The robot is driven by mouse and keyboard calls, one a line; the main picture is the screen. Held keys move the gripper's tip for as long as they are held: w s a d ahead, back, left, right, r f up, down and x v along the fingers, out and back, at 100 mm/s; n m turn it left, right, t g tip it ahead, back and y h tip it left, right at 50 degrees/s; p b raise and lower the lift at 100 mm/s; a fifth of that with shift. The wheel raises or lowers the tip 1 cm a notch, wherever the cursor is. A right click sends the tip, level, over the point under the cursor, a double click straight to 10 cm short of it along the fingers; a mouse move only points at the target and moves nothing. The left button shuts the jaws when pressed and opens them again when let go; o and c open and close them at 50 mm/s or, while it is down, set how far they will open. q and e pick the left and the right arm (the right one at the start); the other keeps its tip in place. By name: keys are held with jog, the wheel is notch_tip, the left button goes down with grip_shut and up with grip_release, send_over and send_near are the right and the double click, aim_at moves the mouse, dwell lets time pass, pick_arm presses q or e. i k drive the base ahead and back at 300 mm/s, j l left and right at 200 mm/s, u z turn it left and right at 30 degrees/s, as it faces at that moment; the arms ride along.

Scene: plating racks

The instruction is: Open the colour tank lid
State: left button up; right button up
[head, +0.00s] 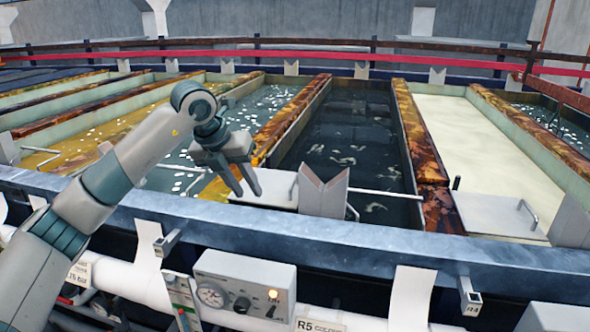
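The tank with dark liquid (355,130) lies in the middle of the row. A cut-off label reading "R5 COLO..." (318,325) is on the front below it. A pale flat lid panel (268,191) covers the near end of this tank, with a small bar handle (292,188) at its right side. My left gripper (249,194) hangs over the left part of this panel, left of the handle. Its two fingers point down and stand apart, with nothing between them. I cannot tell whether a fingertip touches the panel. My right gripper is not in view.
A notched grey saddle (322,193) stands at the near rim, right of the handle. A blue-grey ledge (300,235) runs along the front. A control box with a gauge (243,285) sits below. Another pale lid (495,213) with a handle is at right.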

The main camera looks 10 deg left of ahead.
aim_at(280, 188)
jog(key=i, duration=1)
